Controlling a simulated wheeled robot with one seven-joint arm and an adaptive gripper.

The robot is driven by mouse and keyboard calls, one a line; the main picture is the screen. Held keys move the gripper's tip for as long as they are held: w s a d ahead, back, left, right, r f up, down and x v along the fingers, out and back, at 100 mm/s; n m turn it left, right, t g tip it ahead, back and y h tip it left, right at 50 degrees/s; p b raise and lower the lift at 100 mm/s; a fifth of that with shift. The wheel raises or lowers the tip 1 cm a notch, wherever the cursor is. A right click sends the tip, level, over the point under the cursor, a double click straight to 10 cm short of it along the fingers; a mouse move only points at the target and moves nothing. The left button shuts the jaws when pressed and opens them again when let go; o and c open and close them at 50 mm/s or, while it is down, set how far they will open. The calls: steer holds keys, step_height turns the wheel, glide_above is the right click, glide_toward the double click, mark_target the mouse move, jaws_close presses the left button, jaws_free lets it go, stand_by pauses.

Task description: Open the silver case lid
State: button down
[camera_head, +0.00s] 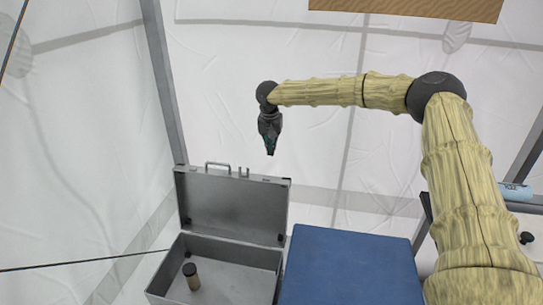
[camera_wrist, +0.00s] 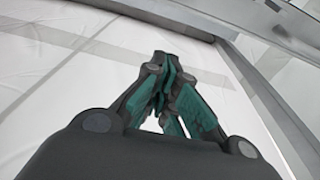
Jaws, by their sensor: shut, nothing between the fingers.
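The silver case (camera_head: 270,262) stands at the lower left of the head view. Its lid (camera_head: 236,203) is open and stands nearly upright at the back, with a handle on its top edge. My gripper (camera_head: 271,153) is above the lid's top edge, to the right of the handle, and appears apart from it. It points down. In the wrist view my gripper (camera_wrist: 167,62) has its fingers together, with nothing held.
A small dark-capped cylinder (camera_head: 193,280) stands inside the case. A blue box (camera_head: 350,268) is right of the case. White tent walls (camera_head: 260,60) and a grey pole (camera_head: 163,80) are behind. A light blue object (camera_head: 515,191) lies at the far right.

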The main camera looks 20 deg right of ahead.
step_height(320, 180, down, 8)
steer(key=s+a+p, duration=0.1)
steer(key=s+p, duration=0.1)
steer(key=p, duration=0.3)
steer(key=shift+a, duration=0.35)
steer(key=shift+s, duration=0.1)
